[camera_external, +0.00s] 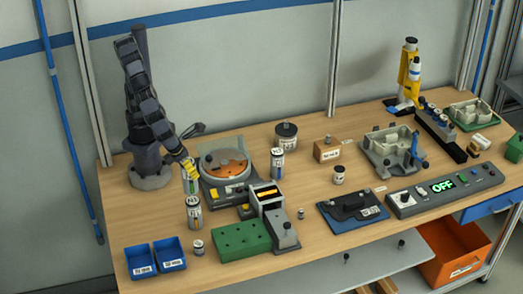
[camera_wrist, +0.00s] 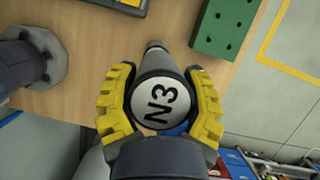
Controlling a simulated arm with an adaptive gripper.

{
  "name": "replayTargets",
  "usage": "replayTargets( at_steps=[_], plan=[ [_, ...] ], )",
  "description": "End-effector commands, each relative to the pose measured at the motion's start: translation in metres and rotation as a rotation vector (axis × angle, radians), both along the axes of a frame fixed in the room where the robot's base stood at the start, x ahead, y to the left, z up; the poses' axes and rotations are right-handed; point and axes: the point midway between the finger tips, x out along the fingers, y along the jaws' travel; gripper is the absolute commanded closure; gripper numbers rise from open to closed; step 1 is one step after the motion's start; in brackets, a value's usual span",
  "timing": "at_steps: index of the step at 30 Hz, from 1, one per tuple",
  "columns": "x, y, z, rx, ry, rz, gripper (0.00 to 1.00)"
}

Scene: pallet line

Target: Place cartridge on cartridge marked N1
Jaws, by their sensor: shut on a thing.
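My gripper (camera_wrist: 160,108), with yellow fingers, is shut on a cartridge with a white end marked N3 (camera_wrist: 160,104). In the external view my gripper (camera_external: 187,170) is at the left of the bench and the held cartridge (camera_external: 189,186) hangs below it. A white and dark cartridge (camera_external: 194,215) stands upright just below it in the picture. I cannot tell whether the two touch. Another cartridge (camera_external: 277,163) stands upright right of the turntable. Labels are too small to read there, so I cannot tell which is N1.
A round turntable device (camera_external: 209,189) stands close right of my gripper. A green block with holes (camera_external: 241,241), two blue bins (camera_external: 141,262) and a small cylinder (camera_external: 198,248) are in front. A grey press-like device (camera_external: 283,232) stands beside the green block.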

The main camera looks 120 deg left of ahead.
Motion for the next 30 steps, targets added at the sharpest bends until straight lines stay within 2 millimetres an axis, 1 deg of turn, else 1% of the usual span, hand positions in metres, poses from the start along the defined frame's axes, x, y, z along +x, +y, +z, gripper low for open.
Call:
replayTargets(
  at_steps=[7,19,20,21,22,30],
  plan=[
    [-0.001,0.002,-0.034,0.008,0.006,0.001,0.81],
    [0.0,0.001,-0.04,0.002,0.001,0.0,0.81],
    [0.0,0.001,-0.039,0.001,0.001,0.0,0.35],
    [0.0,0.001,-0.039,0.001,0.001,0.0,0.18],
    [0.0,0.001,-0.039,0.001,0.001,0.0,0.16],
    [0.0,0.001,-0.039,0.001,0.002,0.001,0.16]
  ],
)
